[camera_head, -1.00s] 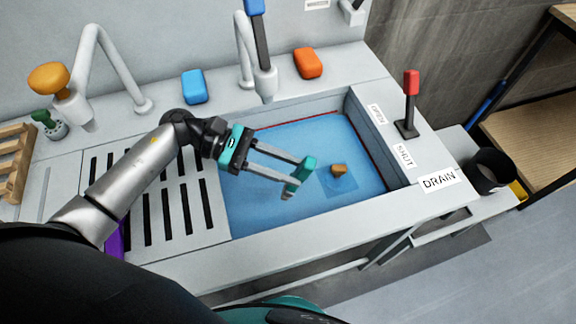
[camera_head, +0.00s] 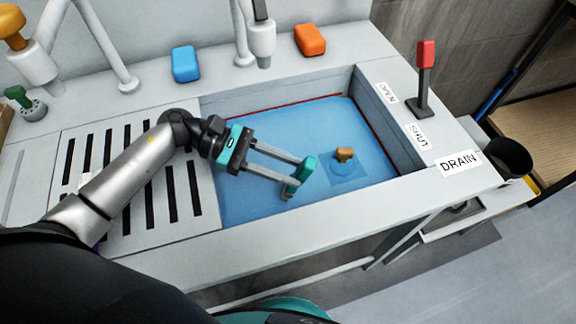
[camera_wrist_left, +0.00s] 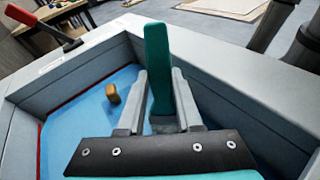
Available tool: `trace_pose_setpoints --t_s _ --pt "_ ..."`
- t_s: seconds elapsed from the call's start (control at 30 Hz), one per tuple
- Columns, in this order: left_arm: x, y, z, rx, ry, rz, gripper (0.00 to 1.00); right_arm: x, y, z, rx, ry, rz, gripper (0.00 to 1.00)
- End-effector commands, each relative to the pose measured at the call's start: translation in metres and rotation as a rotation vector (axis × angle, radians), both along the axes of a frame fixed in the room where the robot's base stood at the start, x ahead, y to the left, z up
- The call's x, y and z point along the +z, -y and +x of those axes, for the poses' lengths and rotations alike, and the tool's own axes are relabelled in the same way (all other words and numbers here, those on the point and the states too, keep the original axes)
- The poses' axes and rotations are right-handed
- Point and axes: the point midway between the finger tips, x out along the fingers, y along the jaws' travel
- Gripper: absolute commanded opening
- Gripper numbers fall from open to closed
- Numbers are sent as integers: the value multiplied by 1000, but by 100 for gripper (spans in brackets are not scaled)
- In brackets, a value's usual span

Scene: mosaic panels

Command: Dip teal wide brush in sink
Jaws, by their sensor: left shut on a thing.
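The sink (camera_head: 300,222) is a grey basin holding blue water (camera_head: 262,145). My left gripper (camera_head: 297,178) reaches over the water from the left and is shut on the teal wide brush (camera_head: 303,170) near the basin's front side. In the left wrist view the brush (camera_wrist_left: 157,60) stands up between the two grey fingers (camera_wrist_left: 157,88). The fingers hide part of the brush, and I cannot tell whether its lower end touches the water. My right gripper is not in view.
A brown knob (camera_head: 344,154) shows in the basin right of the brush. A slotted drainboard (camera_head: 130,180) lies left. Blue (camera_head: 186,64) and orange (camera_head: 310,40) blocks sit behind.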

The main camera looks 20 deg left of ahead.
Motion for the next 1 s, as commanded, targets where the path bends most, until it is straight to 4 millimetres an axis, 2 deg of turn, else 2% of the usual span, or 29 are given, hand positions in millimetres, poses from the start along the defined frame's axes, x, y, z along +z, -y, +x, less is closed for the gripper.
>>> trace_pose_setpoints --t_s 0.53,1.0 --pt "1 0 0 1 1 0 0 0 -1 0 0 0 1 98" --pt "0 -13 -8 0 1 0 0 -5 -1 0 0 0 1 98"
